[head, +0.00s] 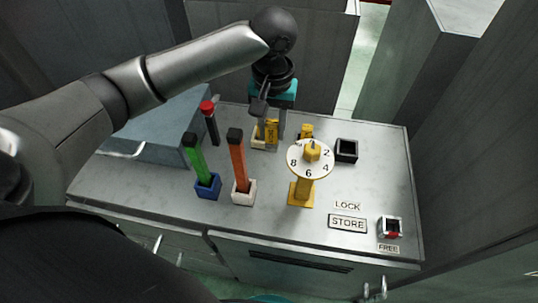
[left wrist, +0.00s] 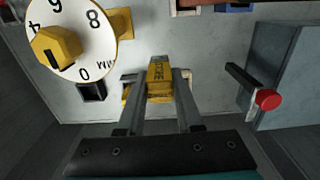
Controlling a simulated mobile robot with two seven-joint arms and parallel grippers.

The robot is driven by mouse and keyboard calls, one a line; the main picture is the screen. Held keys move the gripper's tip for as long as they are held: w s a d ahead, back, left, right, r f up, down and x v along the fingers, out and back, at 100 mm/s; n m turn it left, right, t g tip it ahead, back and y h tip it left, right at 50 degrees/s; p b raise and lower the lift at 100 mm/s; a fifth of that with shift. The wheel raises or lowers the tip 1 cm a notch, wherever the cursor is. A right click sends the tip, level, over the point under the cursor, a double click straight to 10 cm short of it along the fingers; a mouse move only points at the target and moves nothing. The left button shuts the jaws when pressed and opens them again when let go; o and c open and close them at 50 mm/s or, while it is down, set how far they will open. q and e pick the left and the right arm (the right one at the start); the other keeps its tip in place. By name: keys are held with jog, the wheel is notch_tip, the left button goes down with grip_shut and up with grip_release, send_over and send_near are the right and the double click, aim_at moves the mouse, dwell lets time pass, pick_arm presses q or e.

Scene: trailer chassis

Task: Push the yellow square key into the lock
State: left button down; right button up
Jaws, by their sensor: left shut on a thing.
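My left gripper (head: 272,122) reaches down at the back of the grey cabinet top and is shut on a yellow square key (head: 271,131). In the left wrist view the key (left wrist: 160,78) is between the two fingers, with dark lettering on its face. A pale cream socket (head: 258,139) is low beside the key. The fingers and key hide much of it, so I cannot tell whether the key is inside it. A black square socket (head: 346,150) stands to the right. I cannot tell which socket is the lock. My right gripper is not in view.
A numbered dial (head: 310,160) on a yellow post stands right of the gripper. Upright green (head: 193,158) and orange (head: 238,165) handles stand in front. A red-topped lever (head: 208,115) is to the left. LOCK, STORE and FREE labels lie at front right.

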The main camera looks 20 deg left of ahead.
aim_at(272, 145)
pick_arm(q)
notch_tip(272, 145, down, 6)
jog(key=shift+r+b, duration=0.1)
jog(key=shift+b, duration=0.3)
notch_tip(272, 145, down, 4)
jog(key=shift+b, duration=0.4)
jog(key=shift+f, duration=0.25)
jog(key=shift+r, duration=0.1)
jog(key=c, duration=0.6)
grip_release()
